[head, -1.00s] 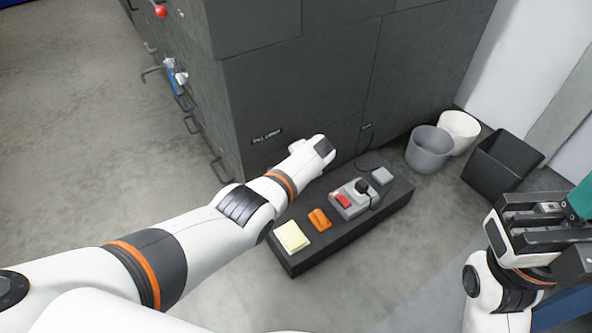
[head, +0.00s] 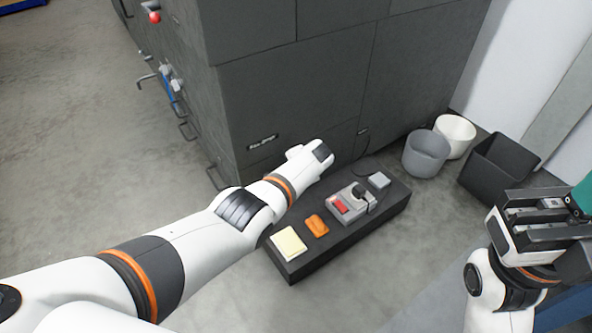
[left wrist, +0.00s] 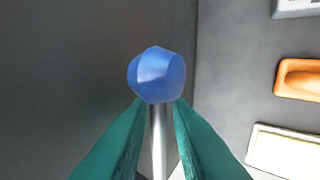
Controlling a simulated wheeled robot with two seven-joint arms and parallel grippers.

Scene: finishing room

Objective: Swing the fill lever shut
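The fill lever shows in the left wrist view as a faceted blue knob (left wrist: 157,75) on a thin metal rod (left wrist: 159,140). My right gripper (head: 575,205) is at the right edge with a teal finger partly in view. It is away from the cabinet, and its opening is not clear.
A dark low plinth (head: 345,238) bears a yellow pad (head: 288,243), an orange object (head: 317,225) and a grey control box (head: 346,204). The dark cabinet (head: 300,95) stands behind. A grey bucket (head: 426,153), white bucket (head: 456,135) and black bin (head: 498,167) stand right.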

